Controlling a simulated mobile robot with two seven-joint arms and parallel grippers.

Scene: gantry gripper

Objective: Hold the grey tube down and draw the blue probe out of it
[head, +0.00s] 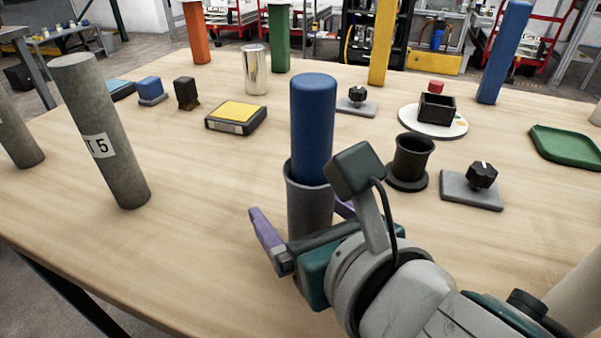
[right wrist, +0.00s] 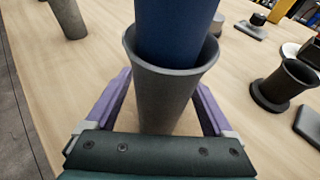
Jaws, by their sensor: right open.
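The blue probe (head: 313,125) stands upright in the grey tube (head: 309,205), with a long part showing above the rim. In the right wrist view the probe (right wrist: 176,30) sits inside the mouth of the tube (right wrist: 165,95). My right gripper (head: 300,211) is open, its purple fingers on either side of the tube; in the right wrist view (right wrist: 165,90) gaps show between the fingers and the tube wall. The tube's base is partly hidden behind my gripper. My left gripper is not in view.
A grey cylinder labelled 5 (head: 101,130) stands to the left. A dark cup (head: 411,160) and a black knob on a grey plate (head: 474,190) stand close on the right. A yellow-topped box (head: 236,117) lies behind left. Bare table lies left of the tube.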

